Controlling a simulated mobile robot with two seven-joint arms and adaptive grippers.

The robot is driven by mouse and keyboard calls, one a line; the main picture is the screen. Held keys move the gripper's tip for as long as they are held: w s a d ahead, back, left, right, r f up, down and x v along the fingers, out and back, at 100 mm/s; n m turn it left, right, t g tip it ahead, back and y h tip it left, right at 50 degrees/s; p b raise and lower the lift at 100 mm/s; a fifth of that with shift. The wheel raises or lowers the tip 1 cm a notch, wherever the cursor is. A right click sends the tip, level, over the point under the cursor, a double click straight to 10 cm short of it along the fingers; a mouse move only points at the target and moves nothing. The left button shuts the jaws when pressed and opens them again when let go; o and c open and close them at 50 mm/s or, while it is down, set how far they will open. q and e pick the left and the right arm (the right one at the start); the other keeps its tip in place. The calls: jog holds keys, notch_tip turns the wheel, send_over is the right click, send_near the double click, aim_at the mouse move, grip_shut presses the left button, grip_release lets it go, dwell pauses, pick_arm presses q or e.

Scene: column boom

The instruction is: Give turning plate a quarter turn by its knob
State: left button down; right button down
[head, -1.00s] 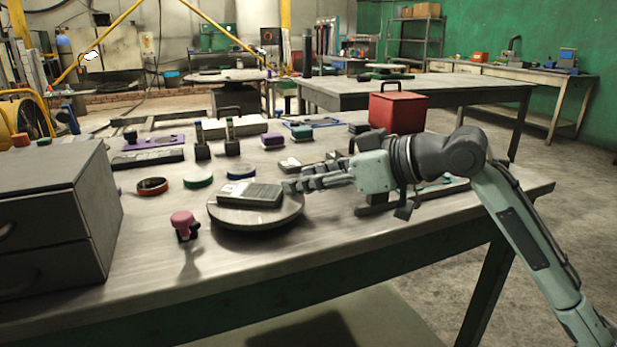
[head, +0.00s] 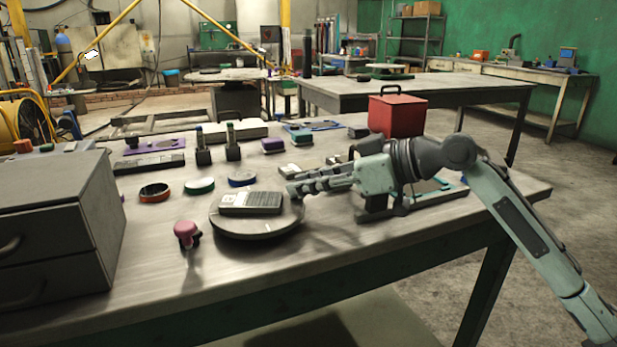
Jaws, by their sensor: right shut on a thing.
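The turning plate (head: 232,227) is a round grey disc near the front of the workbench, with a flat grey calculator-like device (head: 250,203) lying on it. My right gripper (head: 293,190) reaches in from the right, and its fingers are shut at the right rim of the plate. The knob is hidden by the fingers; I take it to be what they are closed on. My left gripper is not in view.
A grey drawer cabinet (head: 60,220) stands at left. A pink-topped item (head: 186,232) is left of the plate. Round orange (head: 154,192), green (head: 199,186) and blue (head: 242,180) pieces lie behind it. A red box (head: 397,114) stands behind my right arm. The front bench strip is clear.

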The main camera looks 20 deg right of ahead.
jog(key=c, duration=1.4)
grip_release()
jog(key=shift+o, duration=0.2)
jog(key=v, duration=1.2)
